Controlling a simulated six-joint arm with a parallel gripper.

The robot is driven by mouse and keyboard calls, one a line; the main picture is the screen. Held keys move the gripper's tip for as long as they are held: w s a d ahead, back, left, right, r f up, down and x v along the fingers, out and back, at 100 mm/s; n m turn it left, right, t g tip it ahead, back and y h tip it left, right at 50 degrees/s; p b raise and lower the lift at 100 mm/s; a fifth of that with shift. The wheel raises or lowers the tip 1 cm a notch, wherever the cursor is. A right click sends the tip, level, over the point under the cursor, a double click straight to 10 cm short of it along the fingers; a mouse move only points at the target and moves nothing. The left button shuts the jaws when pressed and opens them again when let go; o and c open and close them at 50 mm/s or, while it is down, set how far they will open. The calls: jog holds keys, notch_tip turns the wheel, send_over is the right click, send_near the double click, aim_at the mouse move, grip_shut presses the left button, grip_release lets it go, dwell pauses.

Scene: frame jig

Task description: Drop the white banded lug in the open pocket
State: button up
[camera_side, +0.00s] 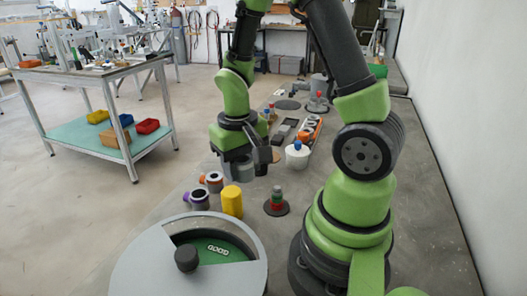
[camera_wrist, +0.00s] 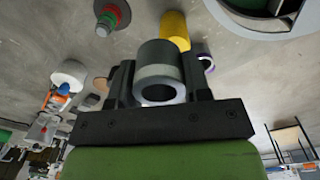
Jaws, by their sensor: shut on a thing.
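My gripper (camera_wrist: 160,85) is shut on a hollow grey lug with a pale band (camera_wrist: 158,70), which I take to be the white banded lug. In the side view my gripper (camera_side: 240,165) holds it above the bench, behind the yellow cylinder (camera_side: 232,202); it is partly hidden there by the jaws. The open pocket (camera_side: 222,248) is a green-floored wedge with a "GOOD" label, in the round grey housing (camera_side: 140,270) at the front. The housing also shows at the top right of the wrist view (camera_wrist: 235,25). The held lug is well apart from it.
A black knob (camera_side: 186,258) rises from the housing. A white pot (camera_side: 297,156) stands farther back.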

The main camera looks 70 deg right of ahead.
jog(key=w+a+f+m, duration=0.2)
jog(key=a+m, duration=0.6)
jog(key=a, duration=0.4)
jog(key=shift+s+a+f, duration=0.15)
jog(key=shift+f, duration=1.2)
jog(key=shift+s+a+f, duration=0.1)
jog(key=shift+f, duration=1.2)
jog(key=shift+f, duration=1.15)
